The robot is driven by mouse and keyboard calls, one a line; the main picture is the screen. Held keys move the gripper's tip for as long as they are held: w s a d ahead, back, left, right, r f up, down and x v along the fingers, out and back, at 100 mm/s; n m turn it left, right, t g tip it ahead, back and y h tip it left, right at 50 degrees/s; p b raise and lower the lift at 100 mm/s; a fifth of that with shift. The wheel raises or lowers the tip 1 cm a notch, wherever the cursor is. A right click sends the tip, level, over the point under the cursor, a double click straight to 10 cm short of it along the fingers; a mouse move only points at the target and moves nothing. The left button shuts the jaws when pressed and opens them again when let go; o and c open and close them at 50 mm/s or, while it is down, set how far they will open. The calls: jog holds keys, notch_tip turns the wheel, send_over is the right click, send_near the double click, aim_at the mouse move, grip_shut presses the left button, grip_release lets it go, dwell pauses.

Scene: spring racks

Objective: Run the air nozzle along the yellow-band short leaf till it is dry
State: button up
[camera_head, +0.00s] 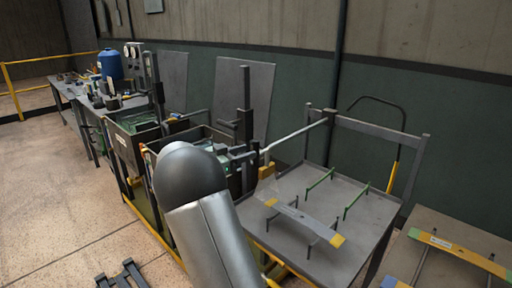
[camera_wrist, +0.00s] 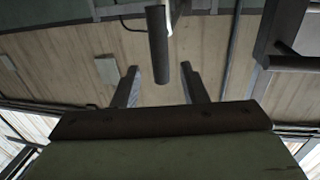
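A grey leaf (camera_head: 304,217) with yellow ends lies across short posts on the grey draining table. It looks like the yellow-band short leaf; I cannot tell whether it is wet. My arm fills the foreground of the head view, and my gripper is not clear there. In the wrist view my gripper (camera_wrist: 161,86) has its two fingers spread apart. A dark cylinder (camera_wrist: 158,45) shows between them with clear gaps on both sides. A black hose curves beside the table's back frame to a yellow-handled piece (camera_head: 393,177), possibly the air nozzle.
The draining table (camera_head: 336,263) has a raised back frame and green-topped posts (camera_head: 320,179). Dark tanks (camera_head: 126,150) stand left of the draining table. The floor at left is mostly open.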

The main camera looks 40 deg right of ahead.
aim_at(256, 149)
jog(key=d, duration=0.5)
jog(key=shift+s, duration=0.1)
grip_shut()
